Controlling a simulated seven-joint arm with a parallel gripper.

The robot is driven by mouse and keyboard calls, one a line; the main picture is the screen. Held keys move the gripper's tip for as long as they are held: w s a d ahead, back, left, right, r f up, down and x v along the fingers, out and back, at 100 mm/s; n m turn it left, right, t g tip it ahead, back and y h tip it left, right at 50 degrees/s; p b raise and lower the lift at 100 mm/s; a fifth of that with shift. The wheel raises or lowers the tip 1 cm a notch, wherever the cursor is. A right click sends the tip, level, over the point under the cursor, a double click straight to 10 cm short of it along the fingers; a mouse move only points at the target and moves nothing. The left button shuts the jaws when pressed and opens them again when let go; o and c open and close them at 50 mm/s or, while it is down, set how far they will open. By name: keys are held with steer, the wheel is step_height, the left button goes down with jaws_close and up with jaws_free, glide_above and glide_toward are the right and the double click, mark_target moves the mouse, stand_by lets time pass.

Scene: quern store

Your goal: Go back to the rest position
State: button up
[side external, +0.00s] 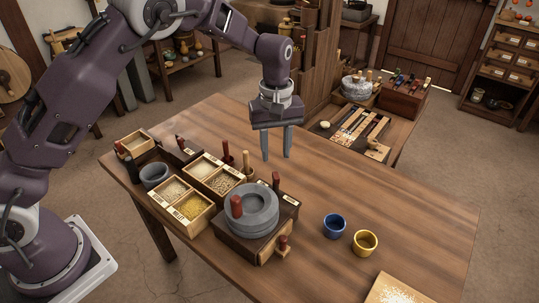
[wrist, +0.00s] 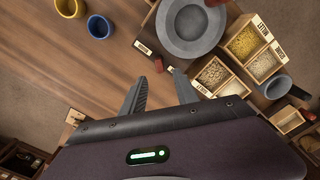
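My gripper (side external: 276,156) hangs above the wooden table (side external: 400,200), behind the stone quern in the side view. Its two fingers point down and stand apart, with nothing between them. In the wrist view the open gripper (wrist: 160,76) shows bare tabletop between its fingers. The grey round quern (side external: 262,207) with a red handle sits on a dark wooden base; it also shows in the wrist view (wrist: 165,22). The gripper does not touch it.
Upright pegs (side external: 246,163) stand near the gripper. The table's back right is clear.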

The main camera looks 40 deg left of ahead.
steer(key=s+a+r+m+t+h, duration=0.1)
steer(key=s+a+r+m, duration=0.1)
steer(key=s+r, duration=0.6)
steer(key=s+a+r+m+t, duration=0.1)
steer(key=s+a+r+m, duration=0.15)
steer(key=s+r, duration=0.65)
steer(key=s+a+m+t, duration=0.1)
steer(key=s+m, duration=0.1)
steer(key=s, duration=0.5)
steer(key=s+r+m+t+y, duration=0.1)
steer(key=s+m+t, duration=0.1)
steer(key=s, duration=0.6)
steer(key=shift+s+a+m, duration=0.25)
steer(key=shift+a+m, duration=0.15)
steer(key=shift+m, duration=0.35)
